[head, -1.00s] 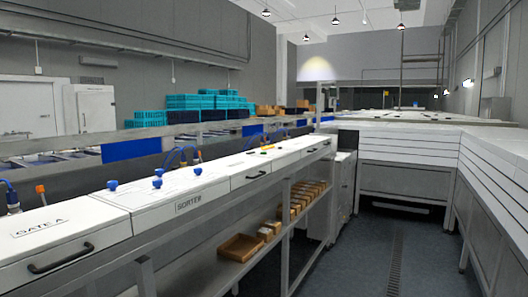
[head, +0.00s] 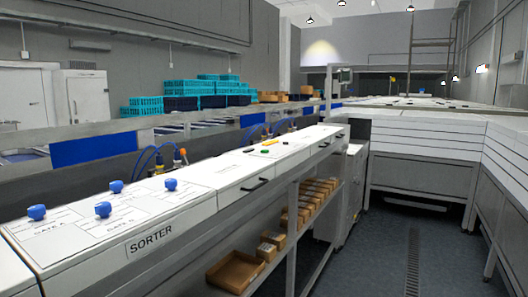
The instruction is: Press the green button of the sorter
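The sorter (head: 187,216) is a long white console running from the lower left, with "SORTER" on its front edge. Several blue knobs (head: 103,209) stand on its top beside printed panels, one reading "GATE A". Further along the same white counter, a small green spot (head: 264,150) and a yellow one (head: 270,142) lie on the top. They are too small to tell for sure whether the green one is the button. Neither of my grippers is in view.
A shelf under the counter holds a brown open tray (head: 235,271) and several small boxes (head: 300,214). Teal crates (head: 192,87) are stacked behind. Blue hoses (head: 146,158) rise behind the sorter. The grey aisle floor (head: 385,262) is clear; white slatted benches (head: 425,140) stand to the right.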

